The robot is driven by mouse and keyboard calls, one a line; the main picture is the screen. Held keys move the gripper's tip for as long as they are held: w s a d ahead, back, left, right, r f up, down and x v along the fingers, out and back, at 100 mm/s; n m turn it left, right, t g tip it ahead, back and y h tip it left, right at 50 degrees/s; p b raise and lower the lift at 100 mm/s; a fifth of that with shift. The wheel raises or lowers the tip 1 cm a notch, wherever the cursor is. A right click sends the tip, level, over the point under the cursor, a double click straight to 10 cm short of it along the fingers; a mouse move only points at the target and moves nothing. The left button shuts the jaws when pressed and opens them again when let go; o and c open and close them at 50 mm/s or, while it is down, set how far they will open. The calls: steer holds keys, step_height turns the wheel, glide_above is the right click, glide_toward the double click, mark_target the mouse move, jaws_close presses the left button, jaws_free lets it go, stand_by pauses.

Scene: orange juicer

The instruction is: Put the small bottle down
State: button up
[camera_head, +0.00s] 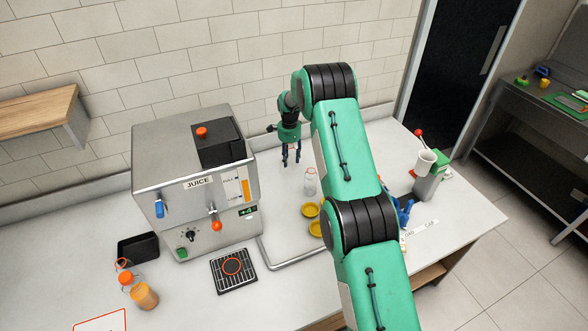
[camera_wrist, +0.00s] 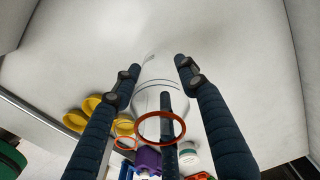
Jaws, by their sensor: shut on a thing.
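My gripper (camera_head: 291,160) points down behind the juicer's right side, over the back of the counter. In the wrist view its dark fingers (camera_wrist: 156,66) lie on both sides of a small clear bottle (camera_wrist: 158,92) with an orange ring at its mouth; they are shut on it, though the exact contact is hard to make out. In the head view a small clear bottle (camera_head: 310,184) shows upright just right of and below the fingertips, over the pale tray. I cannot tell whether its base touches the tray.
The juicer (camera_head: 165,190) stands left of my gripper. Yellow cups (camera_head: 310,210) sit on the tray (camera_head: 285,262) close by. An orange-capped juice bottle (camera_head: 143,294) and a black bin (camera_head: 138,248) are at the left. A green press with a red-knobbed lever (camera_head: 432,180) stands at the right.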

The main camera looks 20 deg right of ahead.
mark_target(290, 147)
steer(key=shift+f, duration=1.2)
steer(key=shift+f, duration=1.9)
steer(key=shift+f, duration=0.1)
steer(key=o, duration=0.9)
steer(key=shift+o, duration=0.2)
steer(key=shift+r, duration=6.1)
